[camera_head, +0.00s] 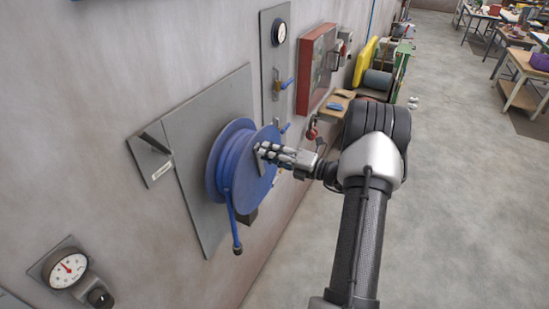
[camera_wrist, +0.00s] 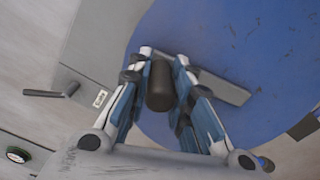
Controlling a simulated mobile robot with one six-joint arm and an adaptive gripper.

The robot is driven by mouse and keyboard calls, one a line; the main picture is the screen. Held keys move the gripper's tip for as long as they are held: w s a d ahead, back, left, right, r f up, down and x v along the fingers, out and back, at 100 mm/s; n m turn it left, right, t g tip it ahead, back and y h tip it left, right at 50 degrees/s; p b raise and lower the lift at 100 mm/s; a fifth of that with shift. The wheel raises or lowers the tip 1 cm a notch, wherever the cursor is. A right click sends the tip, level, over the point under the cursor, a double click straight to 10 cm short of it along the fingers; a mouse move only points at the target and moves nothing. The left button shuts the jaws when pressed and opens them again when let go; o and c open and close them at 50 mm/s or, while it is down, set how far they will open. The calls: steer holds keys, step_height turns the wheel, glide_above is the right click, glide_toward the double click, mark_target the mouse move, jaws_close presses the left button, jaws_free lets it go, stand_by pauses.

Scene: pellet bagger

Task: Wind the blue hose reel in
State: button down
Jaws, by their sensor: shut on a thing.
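The blue hose reel (camera_head: 231,165) is mounted on a grey wall plate in the head view. A short length of blue hose (camera_head: 233,218) hangs from its lower side and ends in a dark nozzle. In the wrist view the reel's blue face (camera_wrist: 240,45) fills the upper right, with a grey crank bar (camera_wrist: 222,88) and a dark cylindrical handle (camera_wrist: 160,86) on it. My gripper (camera_head: 264,152) is at the reel's front face. In the wrist view my gripper (camera_wrist: 160,82) has its fingers on both sides of the handle, shut on it.
A lever switch (camera_head: 152,150) is left of the reel, and a gauge (camera_head: 68,268) is at lower left. The floor (camera_head: 450,200) at right is clear.

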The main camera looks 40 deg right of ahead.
steer(key=shift+w+d+r+m+p, duration=0.1)
steer(key=shift+w+d+m+p, duration=0.2)
steer(key=shift+d+m, duration=0.3)
steer(key=shift+w+d+r+m+p, duration=0.1)
steer(key=shift+w+d+m+p, duration=0.15)
steer(key=shift+d+m, duration=0.35)
steer(key=c, duration=1.6)
jaws_free()
steer(key=shift+s, duration=0.1)
steer(key=shift+o, duration=0.8)
steer(key=shift+s, duration=0.15)
steer(key=v, duration=1.1)
steer(key=shift+s+d+f, duration=0.1)
steer(key=shift+s, duration=0.25)
